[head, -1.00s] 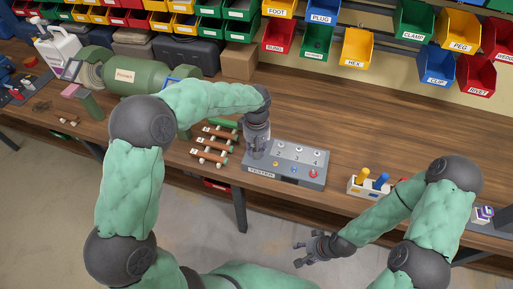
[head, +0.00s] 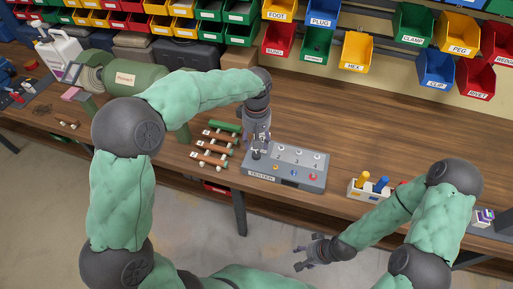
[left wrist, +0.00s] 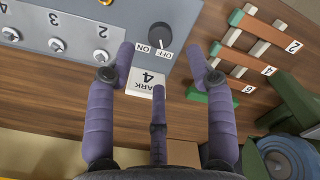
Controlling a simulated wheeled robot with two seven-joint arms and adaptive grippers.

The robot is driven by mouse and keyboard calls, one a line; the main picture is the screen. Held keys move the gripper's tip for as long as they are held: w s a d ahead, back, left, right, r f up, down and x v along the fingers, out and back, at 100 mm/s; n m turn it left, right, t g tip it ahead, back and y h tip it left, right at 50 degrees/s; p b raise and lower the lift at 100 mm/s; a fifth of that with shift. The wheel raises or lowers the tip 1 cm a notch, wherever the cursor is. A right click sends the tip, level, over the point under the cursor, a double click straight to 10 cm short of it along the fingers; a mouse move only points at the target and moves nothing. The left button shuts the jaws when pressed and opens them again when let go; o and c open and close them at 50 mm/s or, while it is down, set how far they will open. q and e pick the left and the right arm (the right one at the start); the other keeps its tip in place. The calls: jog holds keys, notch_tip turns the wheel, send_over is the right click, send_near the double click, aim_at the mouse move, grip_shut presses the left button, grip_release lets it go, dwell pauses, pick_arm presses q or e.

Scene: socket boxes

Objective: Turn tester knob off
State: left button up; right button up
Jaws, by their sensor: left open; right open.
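The grey tester box (head: 310,181) stands on the wooden bench; in the left wrist view its panel (left wrist: 75,10) fills the upper left. Its round black knob (left wrist: 160,36) has ON and OFF labels beside it and a pale pointer mark on the label side; I cannot tell exactly which label it points at. In the head view the knob is hidden by my left gripper (head: 257,150), which is over the box's left end. Its purple fingers (left wrist: 161,62) are spread below the knob, empty and apart from it. My right gripper (head: 312,254) is open and empty in front of the bench.
Several numbered brown parts (head: 211,147) lie left of the tester; they also show in the left wrist view (left wrist: 257,47). A white label marked PARK 4 (left wrist: 147,83) is near the knob. A holder with yellow and blue pegs (head: 369,188) stands to the right.

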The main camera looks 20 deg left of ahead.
aim_at(256, 154)
pick_arm(q)
jog(key=shift+r, duration=2.7)
